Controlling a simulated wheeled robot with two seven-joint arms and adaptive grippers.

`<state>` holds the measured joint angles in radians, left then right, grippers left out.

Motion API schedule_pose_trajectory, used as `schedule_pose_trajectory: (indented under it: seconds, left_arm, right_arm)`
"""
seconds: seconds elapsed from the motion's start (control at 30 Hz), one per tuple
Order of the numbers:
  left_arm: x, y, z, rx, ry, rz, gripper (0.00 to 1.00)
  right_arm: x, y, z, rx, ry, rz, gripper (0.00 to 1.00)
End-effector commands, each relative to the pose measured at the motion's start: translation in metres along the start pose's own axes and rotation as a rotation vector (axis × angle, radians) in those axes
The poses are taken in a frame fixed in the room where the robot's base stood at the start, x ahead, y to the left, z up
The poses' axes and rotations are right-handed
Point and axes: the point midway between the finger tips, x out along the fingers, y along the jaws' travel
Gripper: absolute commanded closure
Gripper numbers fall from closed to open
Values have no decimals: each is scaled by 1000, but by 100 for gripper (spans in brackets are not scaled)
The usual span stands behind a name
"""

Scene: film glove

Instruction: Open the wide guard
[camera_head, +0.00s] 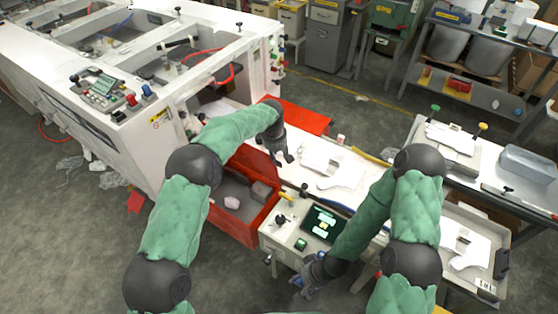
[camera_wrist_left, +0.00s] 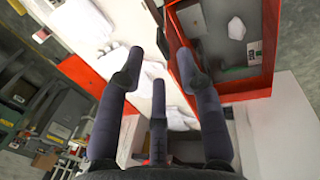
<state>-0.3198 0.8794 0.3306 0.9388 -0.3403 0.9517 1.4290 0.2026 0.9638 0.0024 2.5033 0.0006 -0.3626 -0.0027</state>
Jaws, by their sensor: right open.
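I cannot tell for certain which part is the wide guard. A red flat panel (camera_head: 300,117) lies beyond the white conveyor bed, beside the large white machine. A red open-topped box (camera_head: 250,228) stands on the near side; it also shows in the left wrist view (camera_wrist_left: 273,45). My left gripper (camera_head: 285,157) hangs over the conveyor between the two red parts. In the left wrist view its fingers (camera_wrist_left: 160,60) are spread, with nothing between them. My right gripper (camera_head: 306,287) is open and low, beside the control box.
The white machine (camera_head: 150,120) fills the left. A control box (camera_head: 300,235) with a dark screen stands in front of the conveyor. White film gloves (camera_head: 335,170) lie on the bed. A metal bench (camera_head: 465,110) stands at the back right. Grey floor (camera_head: 60,240) is open at the lower left.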

Motion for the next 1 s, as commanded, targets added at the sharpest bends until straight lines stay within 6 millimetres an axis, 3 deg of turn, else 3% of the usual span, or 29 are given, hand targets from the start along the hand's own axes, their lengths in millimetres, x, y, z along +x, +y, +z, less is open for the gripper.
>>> schedule_pose_trajectory:
  seconds: [0.2,0.4,1.0]
  left_arm:
    - [-41,0,0,-1,0,2,64]
    - [-61,0,0,0,-1,0,64]
    - [-66,0,0,0,-1,-1,64]
  right_arm:
    - [0,0,0,0,0,0,46]
    - [0,0,0,0,0,0,46]
    - [0,0,0,0,0,0,46]
